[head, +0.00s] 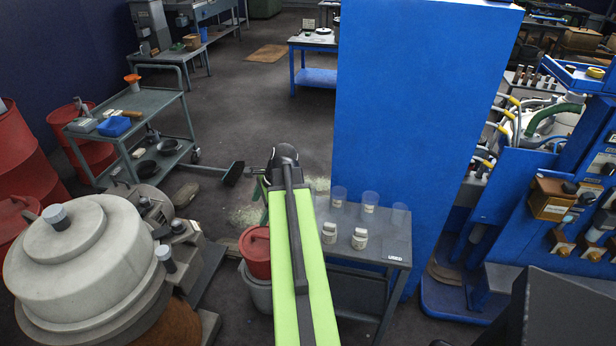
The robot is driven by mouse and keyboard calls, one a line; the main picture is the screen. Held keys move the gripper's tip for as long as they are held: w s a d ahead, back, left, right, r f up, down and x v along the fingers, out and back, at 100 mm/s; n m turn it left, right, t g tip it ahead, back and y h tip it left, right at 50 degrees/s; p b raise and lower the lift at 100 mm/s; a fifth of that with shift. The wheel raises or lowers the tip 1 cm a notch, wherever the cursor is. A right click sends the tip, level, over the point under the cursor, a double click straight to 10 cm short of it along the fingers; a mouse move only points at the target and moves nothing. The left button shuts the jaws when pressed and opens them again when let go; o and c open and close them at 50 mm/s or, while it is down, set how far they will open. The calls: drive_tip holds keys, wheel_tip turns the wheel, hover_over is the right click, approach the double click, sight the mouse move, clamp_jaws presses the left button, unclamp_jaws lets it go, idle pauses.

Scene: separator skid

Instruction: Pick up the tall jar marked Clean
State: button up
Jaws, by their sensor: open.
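On a small grey table (345,258) stand several jars. Three tall clear jars are in a row at the back: the left one (339,195), the middle one (370,203) and the right one (399,213). The left and middle ones show pale labels; the right one is faint against the blue panel. Two short jars with white lids, a left one (329,232) and a right one (359,238), stand in front. The label words are too small to read, so I cannot tell which jar is marked Clean. My lime-green arm reaches up just left of the table. I cannot make out gripper fingers.
A tall blue panel (420,120) rises directly behind the table. A red bucket (257,250) stands left of it, partly behind my arm. A large grey domed vessel (85,255) fills the lower left. A broom (233,173) lies on the floor beyond.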

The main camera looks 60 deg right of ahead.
drive_tip(key=s+d+r+m+t+h+p, duration=0.1)
drive_tip(key=s+d+r+m+p, duration=0.3)
drive_tip(key=s+d+r+m, duration=0.5)
drive_tip(key=m+t+h+p, duration=0.1)
drive_tip(key=m, duration=0.2)
approach(314, 189)
drive_tip(key=b+x, duration=1)
drive_tip(key=x, duration=0.1)
drive_tip(key=shift+w, duration=0.25)
drive_tip(key=b+x, duration=0.4)
drive_tip(key=x, duration=0.1)
drive_tip(key=shift+b, duration=0.3)
drive_tip(key=shift+w+f, duration=0.1)
drive_tip(key=shift+w, duration=0.1)
drive_tip(key=c, duration=1.5)
